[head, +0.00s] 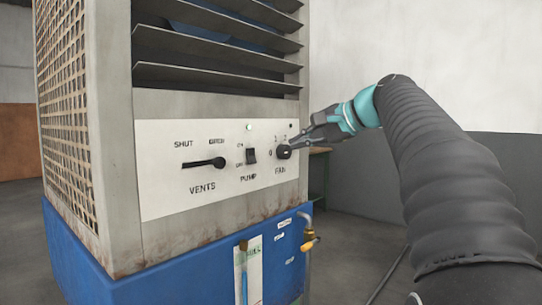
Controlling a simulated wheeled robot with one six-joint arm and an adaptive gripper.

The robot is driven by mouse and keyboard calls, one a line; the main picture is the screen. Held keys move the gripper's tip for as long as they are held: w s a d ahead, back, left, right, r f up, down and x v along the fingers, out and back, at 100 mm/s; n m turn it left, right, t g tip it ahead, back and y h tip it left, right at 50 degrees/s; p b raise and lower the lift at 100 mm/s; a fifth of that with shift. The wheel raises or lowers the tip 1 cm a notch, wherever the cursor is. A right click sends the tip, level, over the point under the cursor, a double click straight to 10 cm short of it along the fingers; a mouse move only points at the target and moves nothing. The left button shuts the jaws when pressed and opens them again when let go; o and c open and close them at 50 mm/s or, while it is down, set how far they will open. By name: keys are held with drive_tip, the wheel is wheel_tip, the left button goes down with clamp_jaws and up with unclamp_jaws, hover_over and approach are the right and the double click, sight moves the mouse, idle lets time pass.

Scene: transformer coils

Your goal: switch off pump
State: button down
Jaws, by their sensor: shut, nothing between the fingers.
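The pump switch (251,156) is a small dark rocker on the white control panel (160,140), above the word PUMP and beside small ON and OFF marks. Which way it is tipped is too small to tell. My gripper (294,143) is shut and empty, reaching in from the right. Its fingertips are at the fan knob (283,152), to the right of the pump switch; I cannot tell whether they touch the knob. My gripper covers part of the panel's right end.
A black vents lever (205,163) lies left of the pump switch. Dark louvres (215,45) stick out above the panel. A brass tap (309,240) juts from the blue base (195,255). A bench (318,165) stands behind my gripper.

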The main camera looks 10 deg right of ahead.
sight(253, 164)
drive_tip(key=x, duration=1.3)
drive_tip(key=shift+w+a+f, duration=0.2)
drive_tip(key=shift+w, duration=0.1)
